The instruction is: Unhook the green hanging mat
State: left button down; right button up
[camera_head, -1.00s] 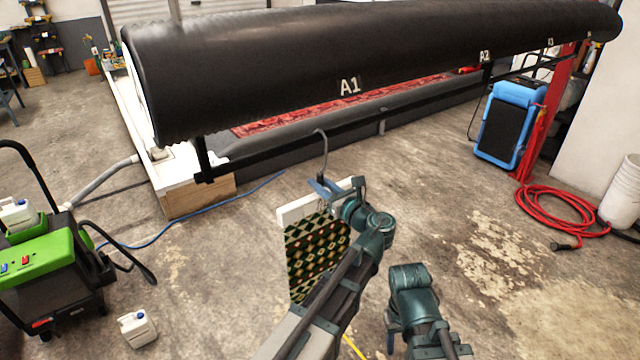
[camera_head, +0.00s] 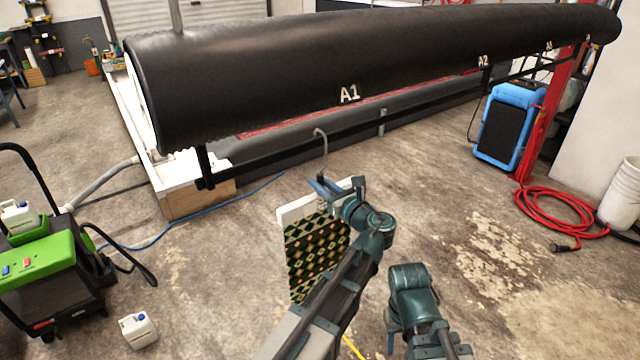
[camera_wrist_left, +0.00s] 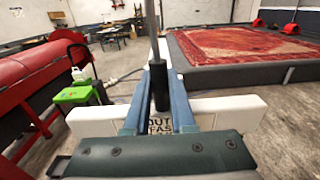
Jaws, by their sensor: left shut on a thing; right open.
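The green hanging mat (camera_head: 305,255), with a dark green, tan and red pattern, hangs below a white hanger bar (camera_head: 294,210) in the head view. A grey metal hook (camera_head: 325,150) rises from the bar; its curved top overlaps the black rail (camera_head: 270,157), and I cannot tell whether it touches it. My left gripper (camera_head: 323,187) is shut on the hook's stem, just above the bar. In the left wrist view the blue fingers (camera_wrist_left: 157,85) close around the dark stem, with the white bar (camera_wrist_left: 232,110) behind. My right gripper (camera_head: 391,332) is open, low and apart from the mat, partly hidden by its wrist.
A big black roller (camera_head: 250,75) marked A1 and A2 spans the back above the wash pit. A green and black machine (camera_head: 45,265) and a white jug (camera_head: 138,330) are at left. A blue unit (camera_head: 507,125) and red hose (camera_head: 550,210) are at right. Floor between is open.

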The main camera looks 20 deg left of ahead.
pick_arm(q)
jog(key=shift+r+p, duration=1.25)
jog(key=shift+r, duration=0.25)
pick_arm(e)
notch_tip(320, 180, up, 3)
